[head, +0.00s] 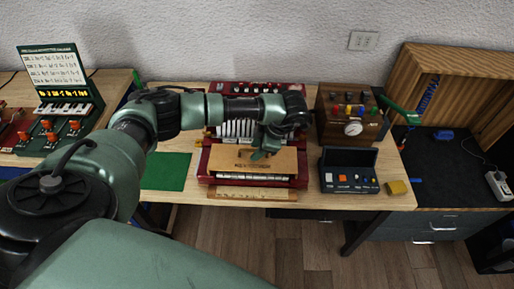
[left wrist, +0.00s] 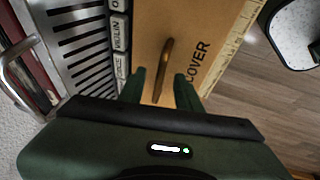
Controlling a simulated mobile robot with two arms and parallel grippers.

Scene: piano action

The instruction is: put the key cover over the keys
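The key cover (head: 240,160) is a flat tan wooden board with dark lettering, lying on the red instrument (head: 204,165). A strip of white keys (head: 250,177) shows along its front edge; whether more keys lie under the board is hidden. My left gripper (head: 262,154) is over the board. In the left wrist view its fingers (left wrist: 160,85) are apart, one on each side of the handle's near end; contact is not visible. My right gripper is out of view.
Behind the board is a slotted silver panel (left wrist: 85,45) with labelled tabs. A wooden ruler (head: 250,193) lies along the instrument's front. A dark box with buttons (head: 348,172), a yellow sponge (head: 397,187) and a wooden knob box (head: 340,112) stand right; a green mat (head: 168,172) lies left.

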